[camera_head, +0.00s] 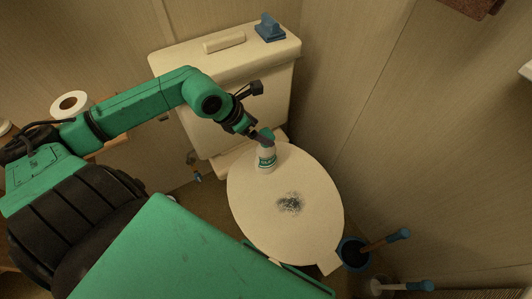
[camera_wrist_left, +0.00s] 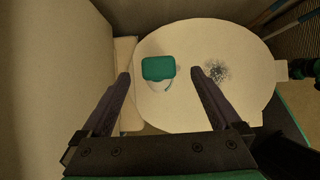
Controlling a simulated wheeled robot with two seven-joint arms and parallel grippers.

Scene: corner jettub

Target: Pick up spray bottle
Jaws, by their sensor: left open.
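The spray bottle (camera_head: 266,158) is small and white with a teal top, and stands upright on the closed toilet lid (camera_head: 260,205) near its back edge. It also shows in the left wrist view (camera_wrist_left: 158,72), seen from above with its teal cap between and just beyond my fingertips. My left gripper (camera_head: 262,138) is at the bottle's top in the head view. In the left wrist view my left gripper (camera_wrist_left: 160,82) is open, with a finger on each side of the bottle and a gap to each. Its grip area is partly hidden in the head view.
The toilet tank (camera_head: 240,85) stands behind the lid, with a white bar (camera_head: 223,43) and a blue object (camera_head: 269,28) on top. A toilet paper roll (camera_head: 70,104) is at left. A brush in a blue holder (camera_head: 355,251) stands right of the toilet, close to the wall. A dark speckled patch (camera_head: 290,204) marks the lid.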

